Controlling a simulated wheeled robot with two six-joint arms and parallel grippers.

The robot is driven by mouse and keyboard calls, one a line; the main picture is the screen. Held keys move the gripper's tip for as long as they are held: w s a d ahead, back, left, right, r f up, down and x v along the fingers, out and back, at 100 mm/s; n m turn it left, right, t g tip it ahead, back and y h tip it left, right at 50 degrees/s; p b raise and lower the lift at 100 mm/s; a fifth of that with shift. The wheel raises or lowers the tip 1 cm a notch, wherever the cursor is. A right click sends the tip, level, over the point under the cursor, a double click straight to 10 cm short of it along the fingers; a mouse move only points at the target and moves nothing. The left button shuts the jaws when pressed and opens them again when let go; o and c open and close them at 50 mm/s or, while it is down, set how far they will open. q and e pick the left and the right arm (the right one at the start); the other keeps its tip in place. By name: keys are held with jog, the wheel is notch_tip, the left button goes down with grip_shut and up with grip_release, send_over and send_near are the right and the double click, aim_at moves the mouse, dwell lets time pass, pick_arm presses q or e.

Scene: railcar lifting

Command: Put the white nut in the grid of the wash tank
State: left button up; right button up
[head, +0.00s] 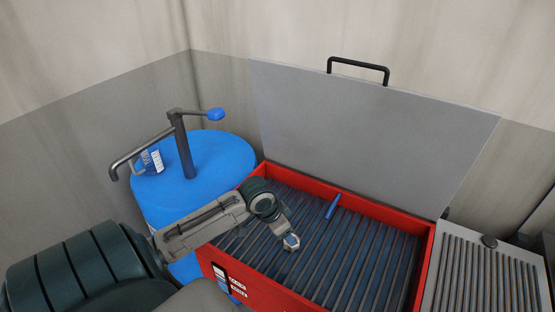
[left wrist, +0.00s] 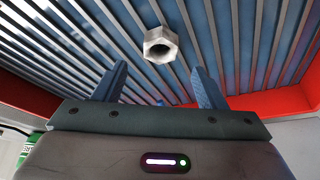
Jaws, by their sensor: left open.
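The white nut (head: 291,243) is a pale hexagonal ring over the bars of the wash tank's grid. In the left wrist view the nut (left wrist: 161,45) shows just beyond the two fingertips, touching neither. I cannot tell whether it rests on the bars or is slightly above them. The wash tank (head: 429,270) is red, with its grey lid standing up and a grid of dark bars (head: 372,250) inside. My left gripper (left wrist: 159,72) is open and empty over the grid, with its fingers pointing at the nut. My right gripper is not in view.
A blue handle-like object (head: 333,206) stands in the tank near the back wall. A blue drum (head: 225,152) with a dark pump is to the left.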

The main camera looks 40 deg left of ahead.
pick_arm(q)
jog(key=shift+v, duration=2.8)
